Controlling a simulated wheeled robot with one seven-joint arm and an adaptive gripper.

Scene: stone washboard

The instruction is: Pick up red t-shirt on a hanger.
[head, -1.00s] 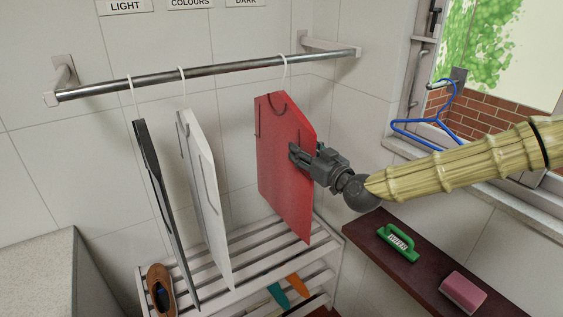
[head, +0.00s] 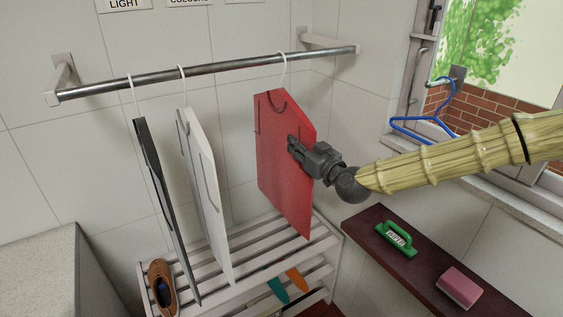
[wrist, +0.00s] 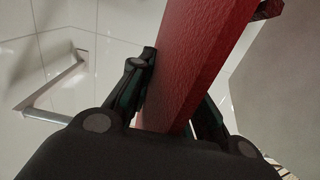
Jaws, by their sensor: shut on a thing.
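The red t-shirt (head: 284,185) is a flat red panel hanging from a white hook on the metal rail, at the right of the row in the head view. My gripper (head: 297,149) is shut on its right edge, at about mid-height. In the wrist view the red t-shirt (wrist: 195,60) runs between the two fingers of my gripper (wrist: 170,105), one on each side. The hook (head: 283,70) still appears to be over the rail. The far finger is partly hidden behind the shirt.
The rail (head: 215,72) also holds a white garment (head: 207,190) and a black garment (head: 165,205) at left. A slatted rack (head: 250,248) stands below. A dark shelf (head: 425,275) holds a green brush (head: 397,240) and pink block (head: 461,288). A blue hanger (head: 425,125) hangs by the window.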

